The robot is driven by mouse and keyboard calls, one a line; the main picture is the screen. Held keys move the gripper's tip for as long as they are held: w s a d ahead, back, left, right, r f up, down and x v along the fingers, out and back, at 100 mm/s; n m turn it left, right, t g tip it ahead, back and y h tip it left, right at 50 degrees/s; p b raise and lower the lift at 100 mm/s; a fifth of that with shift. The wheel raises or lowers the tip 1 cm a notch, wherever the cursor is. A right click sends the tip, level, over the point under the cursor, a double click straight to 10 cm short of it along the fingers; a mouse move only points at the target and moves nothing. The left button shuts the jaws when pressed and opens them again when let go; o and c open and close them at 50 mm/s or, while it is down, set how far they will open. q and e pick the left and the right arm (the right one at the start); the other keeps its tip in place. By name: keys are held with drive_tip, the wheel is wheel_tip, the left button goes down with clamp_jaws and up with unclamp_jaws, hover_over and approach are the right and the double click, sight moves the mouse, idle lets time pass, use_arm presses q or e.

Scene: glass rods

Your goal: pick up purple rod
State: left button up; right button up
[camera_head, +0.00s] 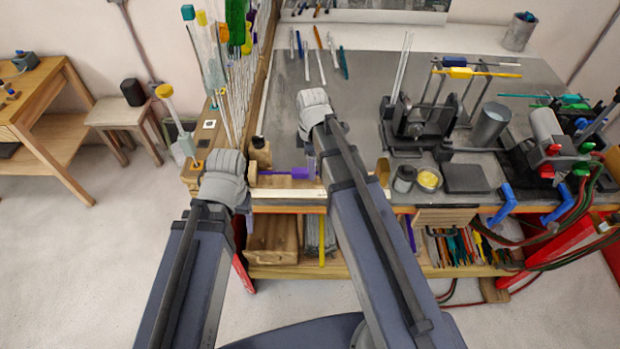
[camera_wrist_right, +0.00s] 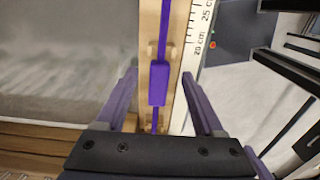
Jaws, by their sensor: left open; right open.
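The purple rod lies on a wooden rack, with a thicker purple block on its shaft (camera_wrist_right: 158,82). In the head view, its purple part (camera_head: 297,172) shows near the front edge of the bench. My right gripper (camera_wrist_right: 159,88) is open, with one finger to each side of the rack and rod in the wrist view. I cannot tell how far above the rod its fingertips are. In the head view, my right arm hides part of the rod. My left gripper (camera_head: 224,181) is left of the rod; its fingers are mostly hidden there.
A white ruler (camera_wrist_right: 197,48) lies along the rack. Several upright glass rods (camera_head: 234,95) stand left of the bench. A burner stand (camera_head: 415,125), a metal cup (camera_head: 490,124) and a small tin (camera_head: 429,180) are to the right. The grey bench top (camera_head: 270,105) has free room behind.

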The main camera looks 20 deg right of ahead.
drive_tip(key=shift+f+b, duration=0.4)
drive_tip(key=shift+f, duration=0.5)
drive_tip(key=shift+r, duration=0.1)
drive_tip(key=shift+c, duration=0.2)
clamp_jaws()
